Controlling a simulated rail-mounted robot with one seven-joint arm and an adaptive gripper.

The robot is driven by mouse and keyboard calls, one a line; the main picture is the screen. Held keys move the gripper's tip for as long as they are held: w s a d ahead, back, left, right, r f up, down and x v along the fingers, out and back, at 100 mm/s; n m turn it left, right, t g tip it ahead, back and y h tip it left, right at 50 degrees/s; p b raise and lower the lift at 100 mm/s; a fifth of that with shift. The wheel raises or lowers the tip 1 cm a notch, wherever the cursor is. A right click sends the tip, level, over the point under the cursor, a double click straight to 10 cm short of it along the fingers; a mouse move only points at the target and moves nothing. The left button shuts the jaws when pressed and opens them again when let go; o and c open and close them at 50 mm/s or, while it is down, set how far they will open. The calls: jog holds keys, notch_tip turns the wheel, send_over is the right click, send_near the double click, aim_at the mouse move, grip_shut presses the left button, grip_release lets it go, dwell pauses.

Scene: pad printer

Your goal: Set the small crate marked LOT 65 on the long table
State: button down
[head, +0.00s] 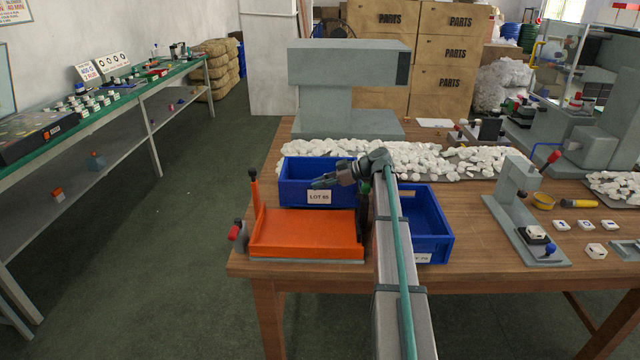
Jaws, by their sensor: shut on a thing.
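The small blue crate (290,180) has a white label that appears to read LOT 65. It is upright at the wooden table's left side, behind an orange tray-like fixture. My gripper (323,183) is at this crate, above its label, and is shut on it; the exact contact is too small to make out. My arm hides the crate's right end. A long green-topped table (105,108) runs along the left wall, carrying many small items.
A second blue crate (432,222), its label partly hidden, stands right of my arm. The orange fixture (305,235) has an upright lever. White pebble-like pieces (430,157) and a grey machine (348,65) lie behind. Open floor (190,200) separates the tables.

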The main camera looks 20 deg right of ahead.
jog(key=shift+f+b, duration=0.45)
jog(key=shift+f, duration=0.2)
jog(key=c, duration=1)
grip_release()
jog(key=shift+s+d, duration=0.1)
jog(key=shift+d, duration=0.05)
jog(key=v, duration=0.7)
jog(key=shift+r, duration=0.1)
dwell(0.4)
jog(key=shift+r, duration=2)
